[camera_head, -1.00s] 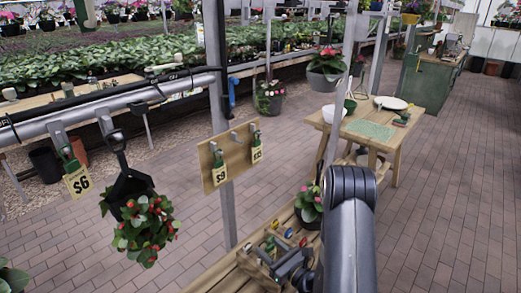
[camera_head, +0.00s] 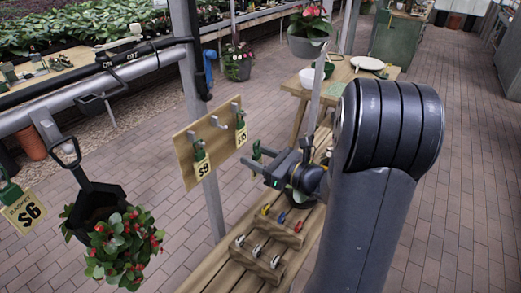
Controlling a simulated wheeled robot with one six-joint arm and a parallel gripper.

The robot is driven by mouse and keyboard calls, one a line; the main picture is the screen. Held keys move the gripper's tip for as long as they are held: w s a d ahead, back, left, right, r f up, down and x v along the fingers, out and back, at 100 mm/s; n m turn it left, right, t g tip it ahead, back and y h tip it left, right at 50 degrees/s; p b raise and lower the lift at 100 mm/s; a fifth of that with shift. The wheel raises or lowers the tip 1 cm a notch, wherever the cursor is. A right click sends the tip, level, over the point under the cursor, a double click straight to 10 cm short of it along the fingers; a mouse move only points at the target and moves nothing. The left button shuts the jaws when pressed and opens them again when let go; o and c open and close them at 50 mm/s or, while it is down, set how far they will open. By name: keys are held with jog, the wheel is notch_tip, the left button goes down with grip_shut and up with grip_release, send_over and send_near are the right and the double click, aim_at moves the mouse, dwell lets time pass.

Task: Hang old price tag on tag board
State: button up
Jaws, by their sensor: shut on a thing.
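The wooden tag board (camera_head: 217,157) is fixed to a grey post, left of my gripper. It has a row of metal hooks. A $9 tag (camera_head: 201,166) with a green clip hangs at its left end and a $15 tag (camera_head: 241,134) at its right end. The middle hook (camera_head: 217,122) is bare. My gripper (camera_head: 259,160) is to the right of the board, apart from it, shut on a small tag with a green clip (camera_head: 257,150). The held tag is seen nearly edge-on, so its price cannot be read.
A hanging basket (camera_head: 108,220) with red flowers hangs from the rail (camera_head: 90,89) at left, near a $6 tag (camera_head: 22,211). A wooden bench (camera_head: 215,276) below the board holds a rack of small coloured-handled items (camera_head: 289,233). A potted plant (camera_head: 308,32) hangs above the rear table.

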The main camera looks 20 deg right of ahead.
jog(key=r, duration=0.1)
jog(key=s+r, duration=0.1)
jog(key=shift+s+d+r, duration=0.1)
jog(key=shift+d+r, duration=0.1)
jog(key=shift+r, duration=0.1)
send_near(214, 135)
jog(key=shift+w+a+r, duration=0.25)
jog(key=shift+w+a, duration=0.15)
jog(key=shift+w, duration=0.2)
jog(key=shift+w+a+r, duration=0.25)
jog(key=shift+w+a, duration=0.2)
jog(key=shift+w, duration=0.15)
jog(key=shift+w+a+b, duration=0.15)
jog(key=shift+w+b, duration=0.05)
jog(key=shift+b, duration=0.1)
dwell(0.3)
jog(key=shift+x, duration=1.15)
jog(key=shift+w+b, duration=0.1)
jog(key=shift+b, duration=0.2)
jog(key=shift+w+a, duration=0.25)
jog(key=shift+w+f+b, duration=0.1)
jog(key=shift+b, duration=0.3)
jog(key=shift+f, duration=0.15)
jog(key=shift+a+f+b, duration=0.1)
jog(key=shift+f+b, duration=0.2)
jog(key=shift+b, duration=0.3)
